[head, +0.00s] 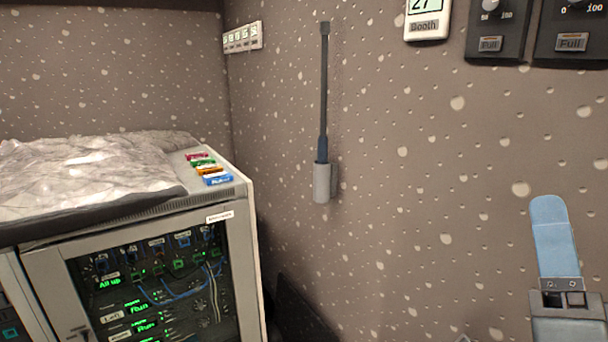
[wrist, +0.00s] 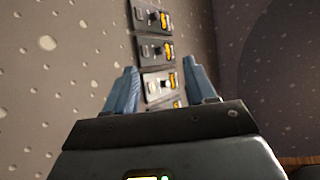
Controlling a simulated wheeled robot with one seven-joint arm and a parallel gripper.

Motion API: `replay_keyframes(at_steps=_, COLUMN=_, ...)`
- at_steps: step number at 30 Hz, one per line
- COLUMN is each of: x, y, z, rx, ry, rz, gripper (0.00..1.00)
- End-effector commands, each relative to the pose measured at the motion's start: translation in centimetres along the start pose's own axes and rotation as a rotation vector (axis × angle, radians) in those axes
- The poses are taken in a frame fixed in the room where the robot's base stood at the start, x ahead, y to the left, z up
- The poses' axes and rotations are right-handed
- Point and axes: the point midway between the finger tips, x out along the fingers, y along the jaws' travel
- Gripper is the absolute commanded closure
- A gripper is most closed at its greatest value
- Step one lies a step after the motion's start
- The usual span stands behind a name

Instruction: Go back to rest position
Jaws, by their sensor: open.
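My gripper (wrist: 160,66) is open and empty in the wrist view, its two blue fingers apart with nothing between them. In the head view my gripper (head: 553,235) is at the lower right in front of the wall, with one blue finger clearly seen pointing up; the other is not distinguishable there.
A cabinet (head: 240,240) with lit racks stands at the left, with a crumpled grey cover (head: 90,170) and small coloured blocks (head: 208,170) on top. A dark rod in a grey holder (head: 322,182), a Booth display (head: 427,20) and knob panels (head: 498,28) are on the wall.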

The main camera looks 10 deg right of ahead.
Motion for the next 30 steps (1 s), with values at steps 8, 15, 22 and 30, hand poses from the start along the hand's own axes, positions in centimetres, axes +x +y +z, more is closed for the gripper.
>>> replay_keyframes(at_steps=8, x=-9.9, y=1.6, z=1.6, rx=-0.284, ry=-0.320, rz=0.003, gripper=0.45)
replay_keyframes(at_steps=15, x=-19.2, y=2.2, z=1.7, rx=-0.482, ry=-0.612, rz=0.023, gripper=0.45)
replay_keyframes(at_steps=22, x=-28.2, y=1.8, z=0.3, rx=-0.629, ry=-0.900, rz=0.058, gripper=0.45)
replay_keyframes(at_steps=30, x=-34.5, y=0.5, z=-1.5, rx=-0.715, ry=-1.116, rz=0.086, gripper=0.45)
